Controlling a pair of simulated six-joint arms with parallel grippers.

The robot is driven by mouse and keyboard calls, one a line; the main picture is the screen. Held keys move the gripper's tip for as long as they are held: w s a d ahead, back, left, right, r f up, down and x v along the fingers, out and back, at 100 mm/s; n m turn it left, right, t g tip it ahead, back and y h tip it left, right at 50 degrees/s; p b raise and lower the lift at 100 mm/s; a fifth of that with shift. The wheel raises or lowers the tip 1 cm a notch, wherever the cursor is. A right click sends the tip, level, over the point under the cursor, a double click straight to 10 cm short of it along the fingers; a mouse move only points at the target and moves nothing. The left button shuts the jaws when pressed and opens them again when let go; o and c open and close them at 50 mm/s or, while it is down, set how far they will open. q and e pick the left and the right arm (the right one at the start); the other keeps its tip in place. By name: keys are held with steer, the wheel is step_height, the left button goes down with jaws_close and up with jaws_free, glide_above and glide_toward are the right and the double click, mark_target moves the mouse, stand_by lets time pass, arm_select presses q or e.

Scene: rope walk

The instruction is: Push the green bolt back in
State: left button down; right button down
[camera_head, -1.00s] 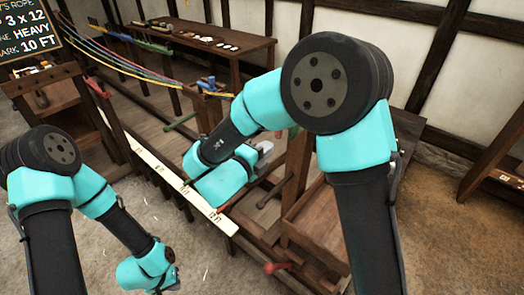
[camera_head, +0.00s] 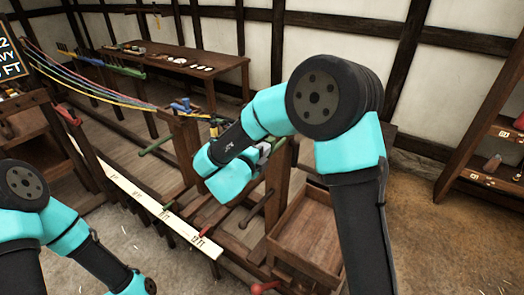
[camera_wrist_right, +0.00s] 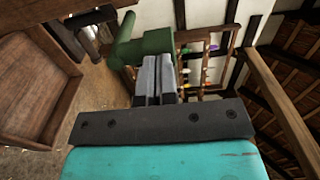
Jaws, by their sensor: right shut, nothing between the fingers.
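The green bolt (camera_wrist_right: 145,45) is in the right wrist view, a thick green bar with a stub rising from its left part. My right gripper (camera_wrist_right: 158,65) is shut and empty, its grey fingertips right at the bolt's lower side; I cannot tell if they touch. In the head view my right gripper (camera_head: 264,152) is beside a wooden post, and the bolt there is mostly hidden by my arm. Another green bar (camera_head: 157,144) sticks out from the frame further left. My left arm is at the lower left, its gripper out of the picture.
An open wooden box (camera_head: 312,232) stands right of the frame, with a red handle (camera_head: 264,287) below it. A white measuring board (camera_head: 140,200) runs along the front. Coloured ropes (camera_head: 95,82) stretch to the left. A table (camera_head: 175,52) stands behind.

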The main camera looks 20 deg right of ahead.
steer(key=shift+x, duration=2.5)
steer(key=shift+d+r, duration=0.1)
steer(key=v, duration=1.4)
steer(key=shift+s+a, duration=0.15)
steer(key=shift+a, duration=0.05)
